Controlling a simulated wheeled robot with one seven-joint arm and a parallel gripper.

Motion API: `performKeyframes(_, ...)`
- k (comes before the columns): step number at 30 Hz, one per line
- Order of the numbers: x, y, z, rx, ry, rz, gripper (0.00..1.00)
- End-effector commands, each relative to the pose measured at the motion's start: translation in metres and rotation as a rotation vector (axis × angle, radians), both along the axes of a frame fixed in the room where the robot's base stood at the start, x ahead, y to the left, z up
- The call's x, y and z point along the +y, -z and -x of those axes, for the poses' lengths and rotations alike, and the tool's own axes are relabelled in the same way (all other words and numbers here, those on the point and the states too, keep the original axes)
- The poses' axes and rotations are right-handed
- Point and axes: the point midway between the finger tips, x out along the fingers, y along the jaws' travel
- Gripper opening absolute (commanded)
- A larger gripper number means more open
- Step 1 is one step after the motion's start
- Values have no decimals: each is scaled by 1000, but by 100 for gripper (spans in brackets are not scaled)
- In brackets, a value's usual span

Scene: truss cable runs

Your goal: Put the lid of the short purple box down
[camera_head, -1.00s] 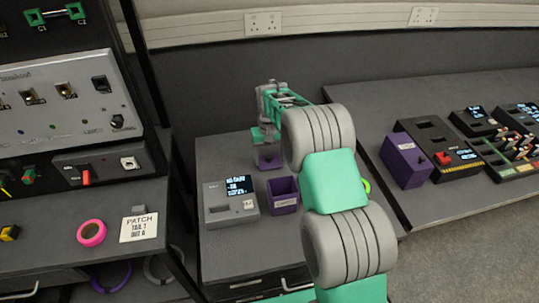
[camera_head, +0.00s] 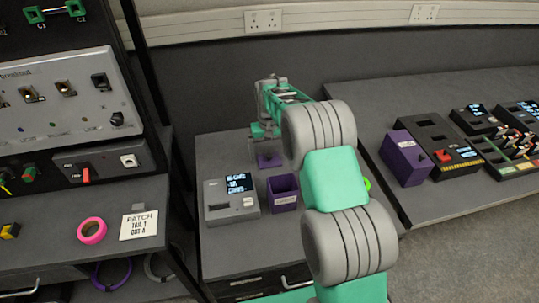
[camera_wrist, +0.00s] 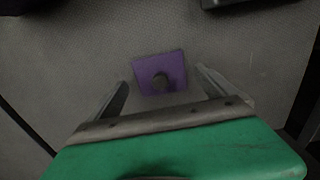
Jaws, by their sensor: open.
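The purple lid (camera_head: 270,161), a square plate with a dark round knob, lies on the grey bench at the back, behind the short purple box. In the wrist view the lid (camera_wrist: 172,68) lies flat and slightly turned, ahead of my gripper (camera_wrist: 162,82). The fingers are open on either side of it, with clear gaps. In the head view my gripper (camera_head: 266,145) is just above the lid; my arm hides part of this area. The short purple box (camera_head: 284,194) stands upright on the bench with its top open and a pale label on its front.
A grey device with a lit display (camera_head: 231,200) stands left of the box. A larger purple box (camera_head: 404,160) and black devices sit on the right bench (camera_head: 440,200). A pink tape roll (camera_head: 91,230) lies on the left shelf. The bench behind the grey device is clear.

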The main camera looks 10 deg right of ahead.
Motion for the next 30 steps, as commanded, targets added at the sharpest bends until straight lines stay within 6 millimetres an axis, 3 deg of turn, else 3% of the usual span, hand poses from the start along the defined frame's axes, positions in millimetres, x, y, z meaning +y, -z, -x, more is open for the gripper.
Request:
performKeyframes(9, 1, -78, -1, -4, 0, 0, 95)
performKeyframes(16, 1, -111, 1, -3, 0, 0, 95)
performKeyframes(19, 1, -127, 14, -20, -1, 0, 95)
performKeyframes(22, 1, -150, 45, -57, -3, 0, 95)
performKeyframes(24, 1, -165, 76, -90, -4, 0, 95)
performKeyframes(30, 2, -177, 175, -181, -10, -2, 95)
